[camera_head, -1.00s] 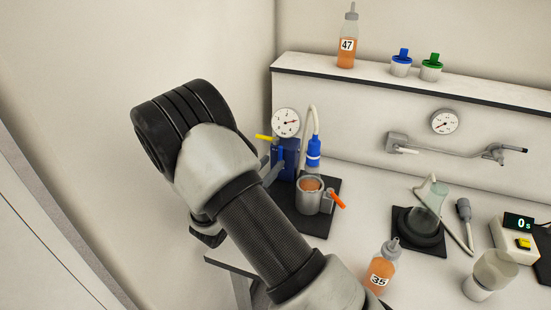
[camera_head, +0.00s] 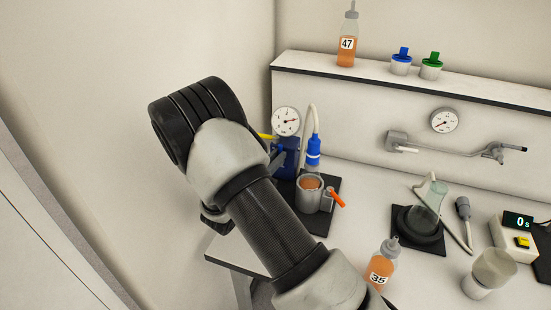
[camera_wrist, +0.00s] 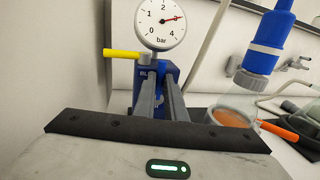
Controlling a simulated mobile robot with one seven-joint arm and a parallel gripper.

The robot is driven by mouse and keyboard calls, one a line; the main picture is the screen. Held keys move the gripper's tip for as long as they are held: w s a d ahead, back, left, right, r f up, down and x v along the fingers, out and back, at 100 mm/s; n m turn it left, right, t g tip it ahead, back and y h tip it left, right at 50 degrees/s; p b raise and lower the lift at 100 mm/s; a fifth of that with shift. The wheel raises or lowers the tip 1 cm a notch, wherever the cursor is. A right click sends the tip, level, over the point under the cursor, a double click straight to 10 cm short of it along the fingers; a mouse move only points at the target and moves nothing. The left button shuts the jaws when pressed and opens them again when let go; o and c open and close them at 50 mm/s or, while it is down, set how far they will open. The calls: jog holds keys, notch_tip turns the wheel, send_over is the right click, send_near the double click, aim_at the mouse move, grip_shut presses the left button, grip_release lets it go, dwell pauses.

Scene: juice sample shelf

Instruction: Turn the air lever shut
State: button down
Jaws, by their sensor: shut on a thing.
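A blue air unit (camera_head: 290,163) stands at the back left of the bench, with a round white gauge (camera_head: 286,121) on top. The gauge needle points right, near 3 bar in the wrist view (camera_wrist: 160,22). A yellow lever (camera_wrist: 122,54) sticks out level to the left below the gauge. My gripper (camera_wrist: 160,76) is in front of the unit, below the yellow lever. Its two grey fingers are shut on a blue lever-like part of the unit, mostly hidden between them. The fingertips look apart from the yellow lever.
Bottle 35 (camera_head: 380,268) stands near my arm. The wall is close on the left.

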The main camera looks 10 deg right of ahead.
jog(key=shift+a, duration=0.1)
jog(key=shift+w+a+f+n+t+p, duration=0.25)
jog(key=shift+a+f+n+t, duration=0.2)
jog(key=shift+n, duration=1.7)
jog(key=shift+w+a+f+n+t+p, duration=0.2)
jog(key=shift+a+f+n+t, duration=0.15)
jog(key=shift+n, duration=1.75)
jog(key=shift+w+a+f+n+t+p, duration=0.15)
jog(key=shift+w+a+f+n+t, duration=0.25)
jog(key=shift+n, duration=1.75)
jog(key=shift+s, duration=0.15)
jog(key=c, duration=1.8)
grip_release()
